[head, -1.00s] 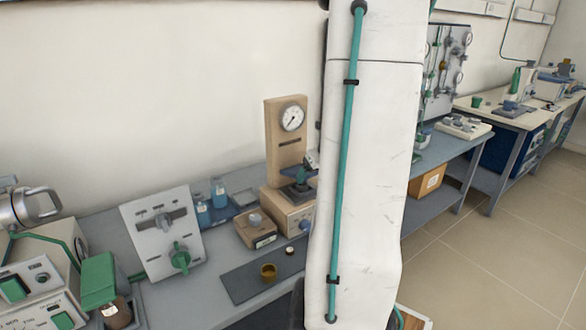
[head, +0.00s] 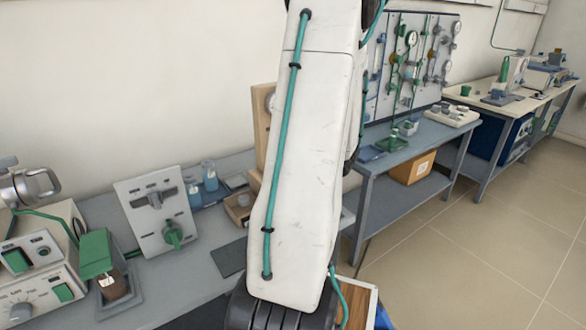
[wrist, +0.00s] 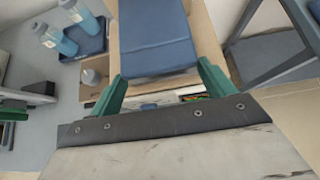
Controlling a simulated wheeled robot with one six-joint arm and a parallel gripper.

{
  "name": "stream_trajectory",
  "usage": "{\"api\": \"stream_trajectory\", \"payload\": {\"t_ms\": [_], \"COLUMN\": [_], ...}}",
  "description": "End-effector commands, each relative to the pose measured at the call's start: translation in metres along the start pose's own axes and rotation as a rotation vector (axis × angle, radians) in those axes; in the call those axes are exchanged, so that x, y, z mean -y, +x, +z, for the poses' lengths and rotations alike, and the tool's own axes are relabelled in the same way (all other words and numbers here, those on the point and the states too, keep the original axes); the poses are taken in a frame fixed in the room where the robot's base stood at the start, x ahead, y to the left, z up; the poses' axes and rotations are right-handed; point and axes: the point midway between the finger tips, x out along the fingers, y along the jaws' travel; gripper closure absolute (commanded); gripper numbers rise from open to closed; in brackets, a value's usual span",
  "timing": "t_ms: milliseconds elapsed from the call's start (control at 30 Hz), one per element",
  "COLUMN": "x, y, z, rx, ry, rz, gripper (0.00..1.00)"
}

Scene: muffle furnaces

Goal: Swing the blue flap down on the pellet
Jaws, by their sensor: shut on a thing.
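The blue flap (wrist: 155,35) fills the upper middle of the wrist view, over the tan body of the press (wrist: 208,35). The green fingers of my gripper (wrist: 160,72) stand at either side of its near end and are shut on it. In the head view, my white arm covers the gripper, the flap and most of the press; only a strip of the tan press column (head: 261,125) and the gauge's edge show. I see no pellet in either current view.
Blue-filled bottles (head: 209,176) stand left of the press, also in the wrist view (wrist: 54,37). A sloped control panel (head: 155,215) and a green-topped device (head: 98,255) stand further left. A grey mat (head: 229,258) is partly hidden. Another bench (head: 420,140) stands at right.

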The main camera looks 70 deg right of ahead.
Motion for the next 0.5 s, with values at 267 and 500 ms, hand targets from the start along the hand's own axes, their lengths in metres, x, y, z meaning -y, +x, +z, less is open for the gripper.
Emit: {"api": "stream_trajectory", "payload": {"t_ms": [267, 500], "x": [0.003, 0.0019], "y": [0.0009, 0.0015], "z": [-0.0102, -0.01], "rx": [-0.005, -0.006], "ry": [0.011, 0.011], "rz": [-0.004, -0.002], "gripper": [0.59, 0.13]}}
